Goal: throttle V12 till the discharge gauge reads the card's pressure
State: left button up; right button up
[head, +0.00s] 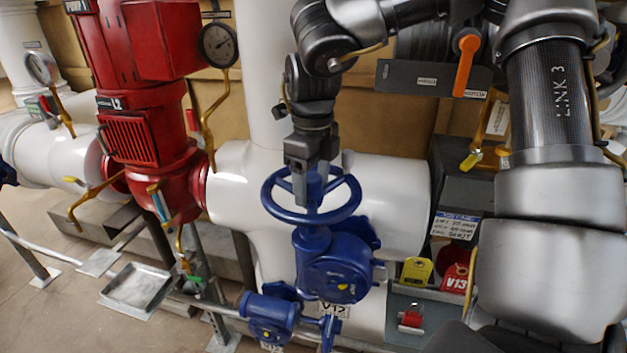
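The blue handwheel (347,207) sits on a blue valve body (335,265) with a V12 label (333,310) below it. My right gripper (312,188) points down at the wheel from above, its two fingers apart with blue of the wheel between them. Whether they grip it I cannot tell. A dark-faced round gauge (218,45) is beside the red pump; its reading is too small to make out. A pale-faced gauge (41,68) is at the far left. A white card (455,225) with a blue heading stands right of the valve, mostly unreadable. My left gripper is out of view.
A red pump (150,140) stands left of the white pipe (395,190). A smaller blue valve (268,315) is below. A yellow tag (417,270) and a red V13 tag (455,278) are at right. An orange lever (466,65) hangs above. A metal tray (138,288) lies on the floor.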

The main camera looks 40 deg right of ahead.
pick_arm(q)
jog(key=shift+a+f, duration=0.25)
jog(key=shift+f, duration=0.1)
pick_arm(e)
jog(key=shift+s+f, duration=0.25)
jog(key=shift+f, duration=0.25)
jog(key=r+p, duration=0.4)
jog(key=r, duration=0.1)
jog(key=shift+a+r+p, duration=0.25)
jog(key=shift+a+p, duration=0.05)
jog(key=shift+p, duration=0.05)
notch_tip(320, 180, up, 2)
jog(key=shift+w+r+p, duration=0.1)
jog(key=shift+w+p, duration=0.05)
jog(key=shift+p, duration=0.95)
jog(key=shift+r, duration=0.1)
pick_arm(q)
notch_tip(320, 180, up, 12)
jog(key=p, duration=0.5)
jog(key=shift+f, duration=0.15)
pick_arm(e)
notch_tip(320, 180, up, 6)
jog(key=shift+f, duration=0.15)
